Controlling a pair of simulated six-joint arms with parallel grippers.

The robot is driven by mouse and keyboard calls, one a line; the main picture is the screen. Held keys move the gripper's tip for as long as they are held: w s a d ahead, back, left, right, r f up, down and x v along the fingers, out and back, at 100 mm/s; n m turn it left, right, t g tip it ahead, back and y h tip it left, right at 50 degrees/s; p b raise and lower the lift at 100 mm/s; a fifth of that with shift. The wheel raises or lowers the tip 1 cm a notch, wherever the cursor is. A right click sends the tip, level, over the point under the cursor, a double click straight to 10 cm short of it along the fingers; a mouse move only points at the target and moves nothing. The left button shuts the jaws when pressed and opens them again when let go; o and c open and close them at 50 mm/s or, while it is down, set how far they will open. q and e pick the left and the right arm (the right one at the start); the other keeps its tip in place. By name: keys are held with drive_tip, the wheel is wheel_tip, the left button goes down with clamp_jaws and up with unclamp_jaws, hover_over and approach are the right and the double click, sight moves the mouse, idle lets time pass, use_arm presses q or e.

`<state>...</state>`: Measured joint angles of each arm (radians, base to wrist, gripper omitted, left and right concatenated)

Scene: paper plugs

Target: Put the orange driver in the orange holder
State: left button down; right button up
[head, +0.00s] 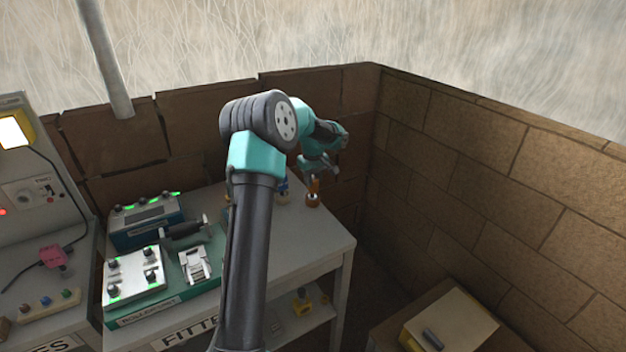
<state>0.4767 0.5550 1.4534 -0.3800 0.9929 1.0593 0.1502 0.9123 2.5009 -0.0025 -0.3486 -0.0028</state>
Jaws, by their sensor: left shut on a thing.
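My left gripper (317,172) is at the back right of the grey bench, its jaws shut on the orange driver (313,185). The driver is small in the picture and points down, roughly upright. Directly below it is the orange holder (313,200), a small round piece standing on the bench top. The driver's lower end appears to meet the holder; I cannot tell whether it is inside or just above. My right gripper is not in view.
A blue piece (282,188) stands left of the holder, partly behind my arm. Control boxes (135,277) and a green mat (170,304) fill the bench's left side. Brick walls (450,150) close in behind and right. The bench's front right is clear.

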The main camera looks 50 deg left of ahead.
use_arm(q)
drive_tip(key=shift+f, duration=0.15)
drive_tip(key=c, duration=0.8)
unclamp_jaws()
drive_tip(key=shift+c, duration=0.2)
wheel_tip(320, 180, up, 12)
drive_tip(key=shift+r, duration=0.2)
